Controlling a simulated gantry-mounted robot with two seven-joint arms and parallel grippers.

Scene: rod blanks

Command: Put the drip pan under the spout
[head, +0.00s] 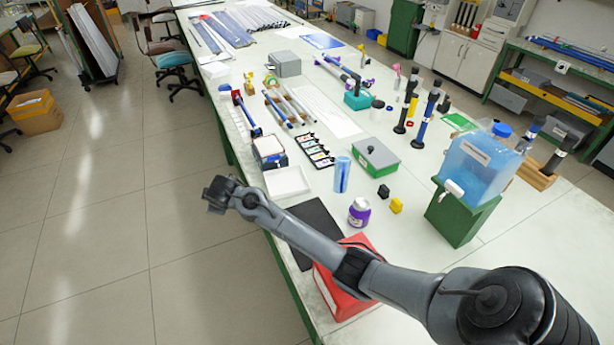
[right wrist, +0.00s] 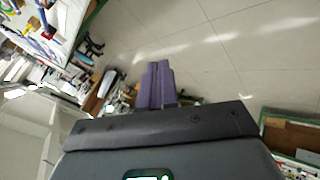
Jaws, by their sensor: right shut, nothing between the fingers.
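A shallow white tray (head: 288,181), which looks like the drip pan, lies near the table's left edge, just beyond a black mat. A blue water container (head: 480,160) with a blue cap stands on a green stand (head: 458,218) at the right. Its white spout (head: 454,188) points toward the near left, over the stand's front edge. My right gripper (head: 212,194) is off the table's left edge, left of the tray and apart from it. Its fingers also show in the right wrist view (right wrist: 157,84), shut and empty, with floor behind them. My left gripper is in neither view.
A black mat (head: 310,232) and red case (head: 342,292) lie under my right arm.

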